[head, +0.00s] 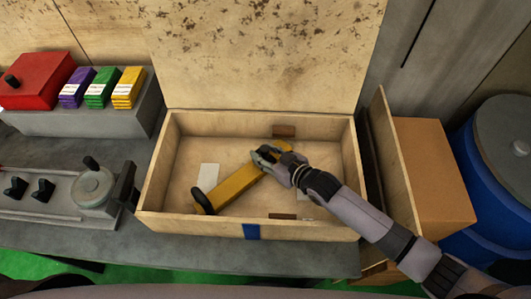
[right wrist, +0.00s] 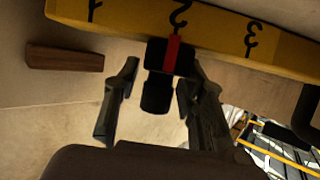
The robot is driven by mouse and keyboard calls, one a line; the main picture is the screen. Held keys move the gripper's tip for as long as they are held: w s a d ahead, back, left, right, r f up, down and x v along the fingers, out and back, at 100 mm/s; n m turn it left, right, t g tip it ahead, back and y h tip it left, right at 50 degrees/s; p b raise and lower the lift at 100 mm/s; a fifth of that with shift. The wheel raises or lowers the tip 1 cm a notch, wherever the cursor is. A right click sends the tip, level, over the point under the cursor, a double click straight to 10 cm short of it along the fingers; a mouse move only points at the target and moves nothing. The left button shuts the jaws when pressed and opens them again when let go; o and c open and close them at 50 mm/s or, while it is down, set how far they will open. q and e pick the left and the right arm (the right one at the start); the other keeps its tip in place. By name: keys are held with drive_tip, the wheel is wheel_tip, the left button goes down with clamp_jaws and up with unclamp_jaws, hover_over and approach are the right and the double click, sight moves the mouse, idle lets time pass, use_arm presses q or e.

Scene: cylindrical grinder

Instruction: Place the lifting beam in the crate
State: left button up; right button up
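The yellow lifting beam (head: 236,186) lies slantwise inside the wooden crate (head: 190,222), with a black ring-like part at its lower left end. My right gripper (head: 268,154) is inside the crate at the beam's upper right part and hides some of it. In the right wrist view the beam (right wrist: 215,30) shows black numbers and a black part with a red strip. The fingers of my right gripper (right wrist: 157,95) are apart, on either side of that black part, with gaps visible. My left gripper is not in view.
The crate's lid stands open behind it. A brown wooden block (right wrist: 65,57) and a white card (head: 208,177) are in the crate. A red box (head: 38,80) and colored packs stand left; a cardboard box (head: 435,175) and blue barrel (head: 490,205) stand right.

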drive_tip(key=shift+o, duration=1)
drive_tip(key=b+v, duration=0.1)
drive_tip(key=v, duration=1.1)
